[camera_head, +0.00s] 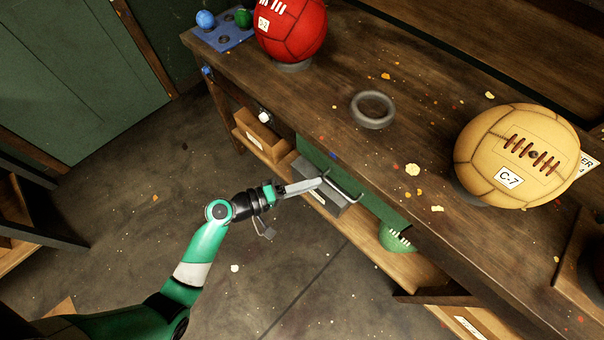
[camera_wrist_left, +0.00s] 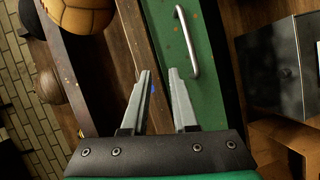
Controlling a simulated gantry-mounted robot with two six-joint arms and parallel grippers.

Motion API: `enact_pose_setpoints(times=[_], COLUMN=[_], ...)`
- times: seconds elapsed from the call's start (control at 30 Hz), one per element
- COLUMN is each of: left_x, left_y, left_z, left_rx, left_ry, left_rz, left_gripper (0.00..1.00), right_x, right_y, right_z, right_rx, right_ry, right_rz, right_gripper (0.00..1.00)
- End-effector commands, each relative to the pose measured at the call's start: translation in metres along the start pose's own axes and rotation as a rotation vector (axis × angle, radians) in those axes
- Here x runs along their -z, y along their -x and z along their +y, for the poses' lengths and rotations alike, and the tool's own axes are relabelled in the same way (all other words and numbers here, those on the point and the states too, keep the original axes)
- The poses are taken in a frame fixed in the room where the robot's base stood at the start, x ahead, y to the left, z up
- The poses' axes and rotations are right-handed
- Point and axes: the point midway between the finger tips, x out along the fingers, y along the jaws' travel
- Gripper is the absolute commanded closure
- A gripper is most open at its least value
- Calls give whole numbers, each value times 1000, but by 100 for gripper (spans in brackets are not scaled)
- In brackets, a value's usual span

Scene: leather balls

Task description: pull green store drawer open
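The green drawer front (camera_head: 372,203) sits under the front edge of the workbench. A bar-shaped metal handle (camera_head: 343,188) is fixed to it. In the left wrist view the green front (camera_wrist_left: 212,100) and its handle (camera_wrist_left: 188,42) lie ahead of the fingers, upper right of them. My left gripper (camera_head: 320,181) is close to the handle in the head view. In the left wrist view my left gripper (camera_wrist_left: 159,72) is open, with an empty gap between the fingers, and the handle is not between them. My right gripper is not in view.
The workbench (camera_head: 330,95) carries a red ball (camera_head: 292,32), a tan ball (camera_head: 517,155) and a grey ring (camera_head: 373,109). On the shelf below are a cardboard box (camera_head: 260,135), a dark grey box (camera_head: 322,197) and a green object (camera_head: 396,238).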

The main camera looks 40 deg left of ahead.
Motion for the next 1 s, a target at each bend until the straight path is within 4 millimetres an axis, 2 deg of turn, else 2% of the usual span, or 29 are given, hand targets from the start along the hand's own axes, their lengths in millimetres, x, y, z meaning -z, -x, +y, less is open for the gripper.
enact_pose_setpoints(times=[0.03, 0.1, 0.2, 0.37, 0.47, 0.8, 1.0], left_x=[-10, -18, -23, -24, -24, -24, -24], left_y=[8, 16, 21, 15, 2, -72, -94], left_z=[-25, -43, -51, -51, -51, -52, -51], left_rx=[13, 17, 16, 15, 14, 13, 14], left_ry=[89, 180, 234, 230, 227, 225, 225], left_rz=[-2, -3, -1, -5, -7, -6, -4], left_gripper=[73, 73, 73, 73, 73, 73, 73], right_x=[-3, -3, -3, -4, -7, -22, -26], right_y=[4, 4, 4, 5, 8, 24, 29], right_z=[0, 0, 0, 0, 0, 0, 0], right_rx=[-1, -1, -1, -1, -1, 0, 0], right_ry=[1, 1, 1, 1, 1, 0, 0], right_rz=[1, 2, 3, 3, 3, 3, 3], right_gripper=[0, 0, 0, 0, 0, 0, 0])
